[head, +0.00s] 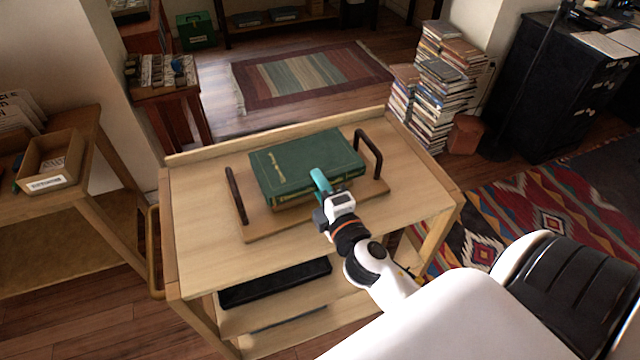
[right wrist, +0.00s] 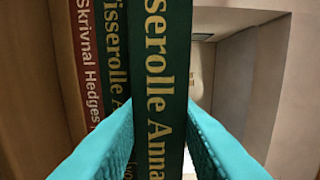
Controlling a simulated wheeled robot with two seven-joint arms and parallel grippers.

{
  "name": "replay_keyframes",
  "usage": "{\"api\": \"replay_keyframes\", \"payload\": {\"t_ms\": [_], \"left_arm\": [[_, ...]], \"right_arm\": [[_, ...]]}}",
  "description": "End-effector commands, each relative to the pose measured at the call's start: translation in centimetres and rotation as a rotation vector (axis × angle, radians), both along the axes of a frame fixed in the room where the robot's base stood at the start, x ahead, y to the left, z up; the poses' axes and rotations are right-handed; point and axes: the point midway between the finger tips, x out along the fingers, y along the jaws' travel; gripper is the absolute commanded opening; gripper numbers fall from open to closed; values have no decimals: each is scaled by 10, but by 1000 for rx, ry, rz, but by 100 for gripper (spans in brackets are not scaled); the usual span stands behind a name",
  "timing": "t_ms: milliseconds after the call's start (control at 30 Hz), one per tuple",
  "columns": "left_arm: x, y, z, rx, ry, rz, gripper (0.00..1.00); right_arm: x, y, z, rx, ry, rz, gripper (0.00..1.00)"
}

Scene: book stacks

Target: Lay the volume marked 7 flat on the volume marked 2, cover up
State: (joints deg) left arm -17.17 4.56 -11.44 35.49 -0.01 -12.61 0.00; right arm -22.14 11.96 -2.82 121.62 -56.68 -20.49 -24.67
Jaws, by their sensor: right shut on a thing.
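A green book with gold lettering (head: 305,158) lies flat, or nearly so, on top of a small stack on a wooden tray (head: 262,228). My right gripper (head: 321,181) is shut on the near spine edge of this top book, with teal fingers on both sides of it. In the right wrist view, the held spine (right wrist: 160,60) reads "...sserolle Anna". Beside it are a matching green spine (right wrist: 115,50) and a red-brown spine (right wrist: 85,60). The fingers cover the lower spines, so I cannot read any volume number. I cannot tell whether the held book touches the one below. My left gripper is out of view.
The tray has two dark upright handles, left (head: 236,196) and right (head: 369,153). It sits on a wooden cart (head: 200,225) with bare top around it. A black flat object (head: 275,283) lies on the shelf below. A tall book pile (head: 447,85) stands behind right.

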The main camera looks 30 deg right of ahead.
Motion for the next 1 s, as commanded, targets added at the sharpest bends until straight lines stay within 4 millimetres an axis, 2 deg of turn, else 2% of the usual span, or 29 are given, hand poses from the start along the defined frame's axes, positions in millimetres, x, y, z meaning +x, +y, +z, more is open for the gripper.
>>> {"api": "replay_keyframes", "payload": {"t_ms": [367, 400, 500, 533, 833, 1000], "left_arm": [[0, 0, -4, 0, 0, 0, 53], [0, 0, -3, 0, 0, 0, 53], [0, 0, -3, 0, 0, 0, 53], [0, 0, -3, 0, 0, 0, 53], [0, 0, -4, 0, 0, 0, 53], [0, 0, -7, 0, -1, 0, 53]], "right_arm": [[0, 0, -3, -1, -5, 0, 0], [0, 0, -2, -1, -4, 1, 34], [0, 0, -2, -1, -3, 0, 50], [0, 0, -2, -1, -3, 0, 52], [-1, 0, -6, 1, 3, -1, 52], [-10, 2, -6, 1, 3, 0, 52]]}}
